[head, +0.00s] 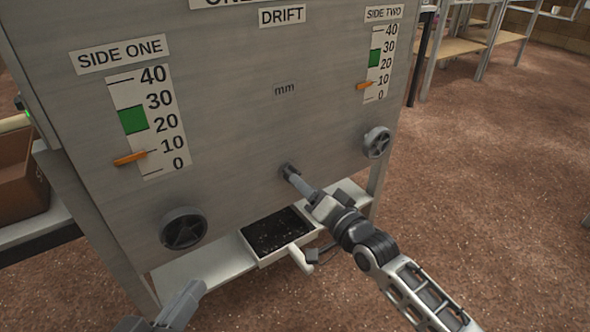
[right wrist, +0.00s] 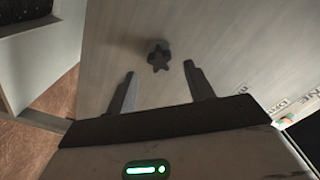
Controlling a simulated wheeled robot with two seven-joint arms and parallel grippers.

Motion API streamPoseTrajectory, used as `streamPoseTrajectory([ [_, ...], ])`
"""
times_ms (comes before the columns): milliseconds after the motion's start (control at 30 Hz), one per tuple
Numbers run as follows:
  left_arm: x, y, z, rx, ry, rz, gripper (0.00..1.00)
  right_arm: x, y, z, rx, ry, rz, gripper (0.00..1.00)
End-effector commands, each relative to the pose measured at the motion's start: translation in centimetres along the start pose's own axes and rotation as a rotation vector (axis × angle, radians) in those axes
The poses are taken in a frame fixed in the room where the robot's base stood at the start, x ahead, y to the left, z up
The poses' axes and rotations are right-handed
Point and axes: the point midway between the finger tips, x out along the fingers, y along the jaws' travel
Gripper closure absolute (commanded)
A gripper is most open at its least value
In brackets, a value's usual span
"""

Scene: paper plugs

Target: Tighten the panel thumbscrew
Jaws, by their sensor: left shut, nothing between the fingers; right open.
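The panel thumbscrew (head: 286,170) is a small dark knob low on the grey panel (head: 235,120), between the two handwheels. In the right wrist view it is a dark star-shaped knob (right wrist: 158,57). My right gripper (head: 296,180) points at it; in the right wrist view its open fingers (right wrist: 160,78) stand either side of the line to the knob, with the knob beyond the tips and nothing between them. In the head view the fingers partly overlap the knob's surroundings. My left gripper (head: 192,292) is shut and empty at the lower left, below the left handwheel.
A left handwheel (head: 183,228) and right handwheel (head: 377,142) stick out from the panel. Orange pointers (head: 130,158) sit near 10 on both scales. A white tray (head: 268,262) of dark bits sits below the panel. A brown box (head: 18,180) stands at left.

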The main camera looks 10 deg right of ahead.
Motion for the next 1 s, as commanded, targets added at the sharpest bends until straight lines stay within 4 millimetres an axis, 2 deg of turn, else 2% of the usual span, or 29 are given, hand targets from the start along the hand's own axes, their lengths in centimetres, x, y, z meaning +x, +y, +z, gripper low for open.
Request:
streamPoseTrajectory([
  [100, -0.1, 0.1, -0.2, 0.0, -0.001, -0.001, 1.0, 0.0, 0.0, 0.0, -0.077, 0.0, 0.0, 0.47],
  [567, -0.1, 0.3, -0.7, 0.0, -0.002, -0.001, 1.0, 0.1, -0.1, 0.0, -0.069, 0.001, 0.0, 0.47],
  [1000, 0.0, 0.0, -0.1, 0.0, -0.002, -0.001, 1.0, 2.1, 0.1, 0.0, -0.068, 0.002, 0.0, 0.47],
])
